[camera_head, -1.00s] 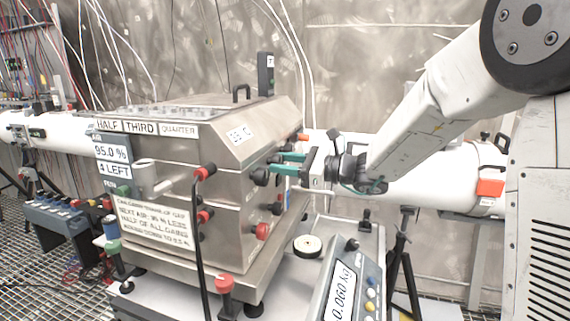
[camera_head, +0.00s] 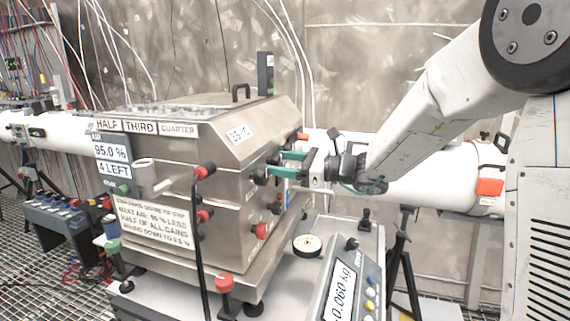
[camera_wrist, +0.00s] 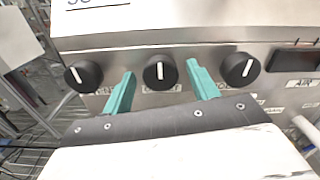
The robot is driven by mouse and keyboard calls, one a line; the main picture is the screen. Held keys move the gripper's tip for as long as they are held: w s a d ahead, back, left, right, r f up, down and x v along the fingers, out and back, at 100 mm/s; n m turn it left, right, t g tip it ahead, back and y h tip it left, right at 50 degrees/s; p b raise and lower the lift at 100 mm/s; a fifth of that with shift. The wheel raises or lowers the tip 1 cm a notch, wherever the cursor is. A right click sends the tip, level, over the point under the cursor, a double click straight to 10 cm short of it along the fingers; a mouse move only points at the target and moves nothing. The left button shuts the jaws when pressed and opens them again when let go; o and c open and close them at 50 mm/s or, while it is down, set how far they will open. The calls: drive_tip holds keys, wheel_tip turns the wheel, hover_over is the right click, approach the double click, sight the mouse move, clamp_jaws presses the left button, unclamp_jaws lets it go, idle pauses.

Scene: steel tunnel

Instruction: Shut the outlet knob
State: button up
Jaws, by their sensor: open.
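Three black knobs with white pointer marks sit in a row on the steel box's side in the wrist view: a left knob (camera_wrist: 83,76), a middle knob (camera_wrist: 160,72) and a right knob (camera_wrist: 241,69). The middle pointer is about upright, the left one leans left and the right one leans right. My gripper (camera_wrist: 159,72) is open, its teal fingers on either side of the middle knob, with gaps showing. The labels under the knobs are partly covered or blurred, so I cannot read which is the outlet. In the head view my gripper (camera_head: 272,165) is at the box's right side.
The steel box (camera_head: 215,240) carries red knobs and a black cable on its front. A scale (camera_head: 345,288) and a small round disc (camera_head: 307,245) stand below my gripper. A white pipe (camera_head: 425,180) runs behind my arm.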

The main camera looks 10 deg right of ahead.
drive_tip(key=v, duration=0.7)
drive_tip(key=shift+s+d, duration=0.2)
drive_tip(key=shift+d, duration=0.1)
drive_tip(key=s+a+f+n+g+h, duration=0.1)
drive_tip(key=s+f+n+g+h, duration=0.1)
drive_tip(key=s+f+n+g, duration=0.3)
drive_tip(key=s+a+n+g+h, duration=0.1)
drive_tip(key=s+n, duration=0.2)
drive_tip(key=s, duration=0.3)
drive_tip(key=s+f+n+g+h, duration=0.2)
drive_tip(key=s+f+n+g, duration=0.15)
drive_tip(key=s, duration=0.25)
drive_tip(key=s+d+r+n+t+h, duration=0.1)
drive_tip(key=s+d+n+h, duration=0.3)
drive_tip(key=s, duration=0.4)
drive_tip(key=s+d+r+n+t+h, duration=0.1)
drive_tip(key=s+d+n+h, duration=0.3)
drive_tip(key=s, duration=0.5)
drive_tip(key=shift+s+d+n+h, duration=0.2)
drive_tip(key=shift+s+n+h, duration=0.05)
drive_tip(key=shift+n+h, duration=1.05)
